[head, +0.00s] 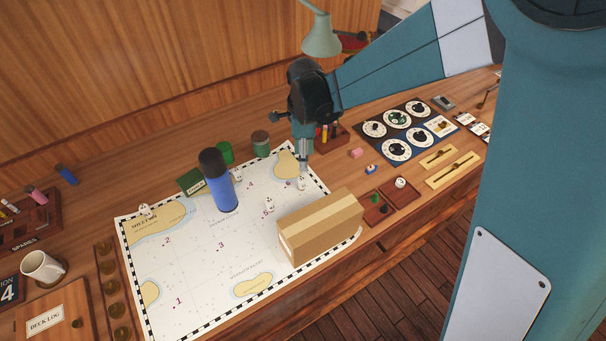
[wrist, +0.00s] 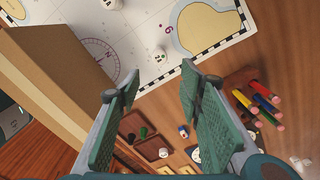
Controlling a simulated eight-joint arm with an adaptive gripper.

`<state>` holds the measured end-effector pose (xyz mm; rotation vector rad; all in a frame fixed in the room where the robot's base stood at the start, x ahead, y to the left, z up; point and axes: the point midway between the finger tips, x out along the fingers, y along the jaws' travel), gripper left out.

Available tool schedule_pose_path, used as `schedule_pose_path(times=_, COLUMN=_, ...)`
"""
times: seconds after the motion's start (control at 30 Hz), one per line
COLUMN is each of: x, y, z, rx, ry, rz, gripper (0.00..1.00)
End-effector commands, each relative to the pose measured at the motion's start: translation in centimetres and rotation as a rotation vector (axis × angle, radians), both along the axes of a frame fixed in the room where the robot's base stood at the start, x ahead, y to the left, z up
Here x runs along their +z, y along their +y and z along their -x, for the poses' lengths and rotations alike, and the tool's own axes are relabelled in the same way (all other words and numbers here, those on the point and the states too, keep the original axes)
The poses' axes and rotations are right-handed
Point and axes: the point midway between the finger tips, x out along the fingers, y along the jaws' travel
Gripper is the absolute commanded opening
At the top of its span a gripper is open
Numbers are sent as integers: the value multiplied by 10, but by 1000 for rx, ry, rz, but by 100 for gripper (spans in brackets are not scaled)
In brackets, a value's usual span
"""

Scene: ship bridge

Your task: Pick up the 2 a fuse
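Small fuse-like pieces show in the head view. A larger blue cylinder (head: 66,174) lies at far left, beside the SPARES rack (head: 35,236), which holds a pink piece (head: 38,195). My gripper is above the chart's right part, fingers apart and empty in the wrist view (wrist: 160,76).
A cardboard box (head: 320,226) and a tall blue flask (head: 217,180) stand on the chart (head: 195,262). A pen holder (head: 330,138), dial panel (head: 398,130) and small trays (head: 375,215) are nearby. A green lamp (head: 321,36) hangs behind.

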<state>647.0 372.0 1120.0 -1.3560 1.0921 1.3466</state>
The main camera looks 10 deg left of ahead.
Motion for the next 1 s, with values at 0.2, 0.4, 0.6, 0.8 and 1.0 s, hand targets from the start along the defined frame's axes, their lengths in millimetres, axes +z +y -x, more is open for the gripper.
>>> schedule_pose_path(times=0.2, x=-32, y=13, z=0, rx=-40, ry=15, rz=8, gripper=37)
schedule_pose_path(times=0.4, x=-55, y=12, z=1, rx=-39, ry=14, rz=8, gripper=37)
schedule_pose_path(times=0.6, x=-58, y=12, z=1, rx=-38, ry=14, rz=8, gripper=37)
schedule_pose_path(times=0.8, x=-58, y=12, z=1, rx=-38, ry=14, rz=8, gripper=37)
schedule_pose_path(times=1.0, x=-65, y=12, z=0, rx=-38, ry=14, rz=8, gripper=37)
